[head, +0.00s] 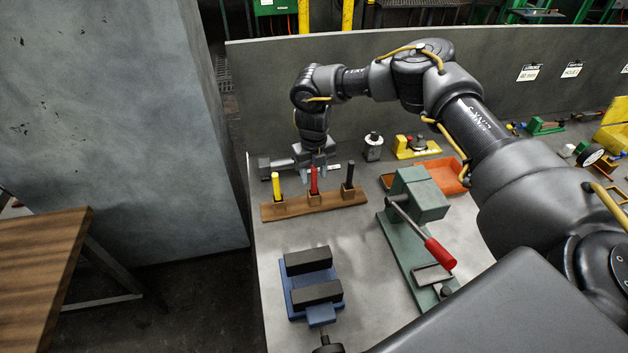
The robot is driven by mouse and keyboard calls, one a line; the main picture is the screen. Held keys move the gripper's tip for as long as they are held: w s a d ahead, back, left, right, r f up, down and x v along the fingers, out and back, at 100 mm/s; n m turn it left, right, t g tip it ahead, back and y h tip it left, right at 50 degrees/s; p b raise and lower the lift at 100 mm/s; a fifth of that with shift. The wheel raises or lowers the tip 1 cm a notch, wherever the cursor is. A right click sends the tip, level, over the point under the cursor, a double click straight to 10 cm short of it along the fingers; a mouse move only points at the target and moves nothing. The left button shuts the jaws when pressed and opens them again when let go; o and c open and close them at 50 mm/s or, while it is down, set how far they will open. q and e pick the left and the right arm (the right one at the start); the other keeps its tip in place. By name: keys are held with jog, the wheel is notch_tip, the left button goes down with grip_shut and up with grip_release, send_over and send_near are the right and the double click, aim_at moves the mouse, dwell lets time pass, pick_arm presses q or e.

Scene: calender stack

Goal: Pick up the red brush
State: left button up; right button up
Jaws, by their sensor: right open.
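The red brush (314,180) stands upright in the middle of a wooden holder (337,199) on the grey table. A yellow brush (276,187) stands to its left and a black one (349,176) to its right in the same holder. My right gripper (318,174) is open and points down at the top of the red brush. Its fingers overlap the red handle in the picture, and I cannot tell whether they touch it. My left gripper is not in view.
A green press (412,198) with a red-handled lever stands right of the holder. A blue vise (312,284) is in front. An orange tray (445,175) and a yellow-based device (415,147) lie behind. A grey wall (262,90) closes the back.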

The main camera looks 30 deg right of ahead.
jog(key=shift+d+f, duration=0.1)
jog(key=shift+f, duration=0.4)
jog(key=shift+s, duration=0.15)
grip_shut()
